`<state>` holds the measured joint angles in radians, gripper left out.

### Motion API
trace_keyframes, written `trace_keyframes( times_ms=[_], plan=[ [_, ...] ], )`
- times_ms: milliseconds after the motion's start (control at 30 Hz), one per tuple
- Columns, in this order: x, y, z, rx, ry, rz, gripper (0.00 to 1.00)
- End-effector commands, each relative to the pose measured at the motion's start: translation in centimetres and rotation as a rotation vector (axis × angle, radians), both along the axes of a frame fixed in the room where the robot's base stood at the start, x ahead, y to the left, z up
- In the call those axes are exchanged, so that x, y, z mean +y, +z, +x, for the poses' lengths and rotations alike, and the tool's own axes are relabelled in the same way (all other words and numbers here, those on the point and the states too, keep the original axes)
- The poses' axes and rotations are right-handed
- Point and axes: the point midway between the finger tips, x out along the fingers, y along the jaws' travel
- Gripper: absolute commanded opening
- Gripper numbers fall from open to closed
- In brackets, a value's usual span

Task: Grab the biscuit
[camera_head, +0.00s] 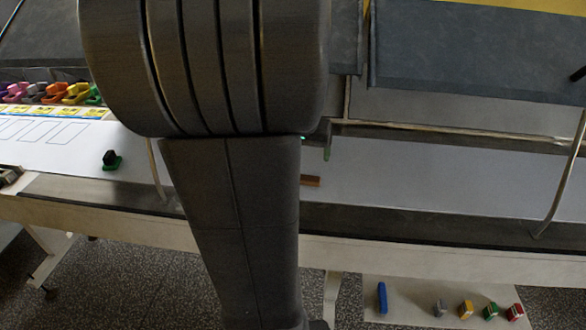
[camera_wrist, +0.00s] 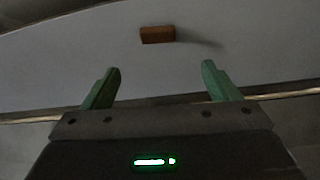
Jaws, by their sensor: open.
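The biscuit (camera_wrist: 157,34) is a small brown rectangular block lying on a pale flat surface. In the wrist view it sits at the top centre, beyond the fingertips and roughly midway between them, with a shadow to its right. My gripper (camera_wrist: 160,72) has its two green fingers wide apart with nothing between them. In the head view the biscuit (camera_head: 311,181) shows just right of my arm, which may hide part of it. One green finger of my gripper (camera_head: 327,154) shows above and to the right of it there; the rest is hidden by my arm.
The white belt surface (camera_head: 430,180) is clear to the right. A dark strip (camera_head: 400,226) runs along its front edge. A thin curved rod (camera_head: 561,190) stands at the right. A black and green piece (camera_head: 111,160) and several coloured clips (camera_head: 75,93) lie at the left.

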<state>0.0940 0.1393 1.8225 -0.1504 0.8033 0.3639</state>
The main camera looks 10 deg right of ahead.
Motion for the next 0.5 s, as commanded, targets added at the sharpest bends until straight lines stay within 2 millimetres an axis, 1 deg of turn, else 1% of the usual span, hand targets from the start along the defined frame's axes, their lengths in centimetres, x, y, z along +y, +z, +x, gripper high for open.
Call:
trace_keyframes(
  times_ms=[100, 300, 400, 500],
  plan=[
    [-0.3, -2.1, 0.6, 0.008, -0.001, 0.001, 0.82],
    [-0.8, -5.3, 1.9, 0.008, -0.001, 0.002, 0.82],
    [-0.9, -6.5, 2.3, 0.007, -0.002, 0.002, 0.82],
    [-1.0, -7.1, 2.6, 0.005, -0.001, 0.003, 0.82]
  ],
)
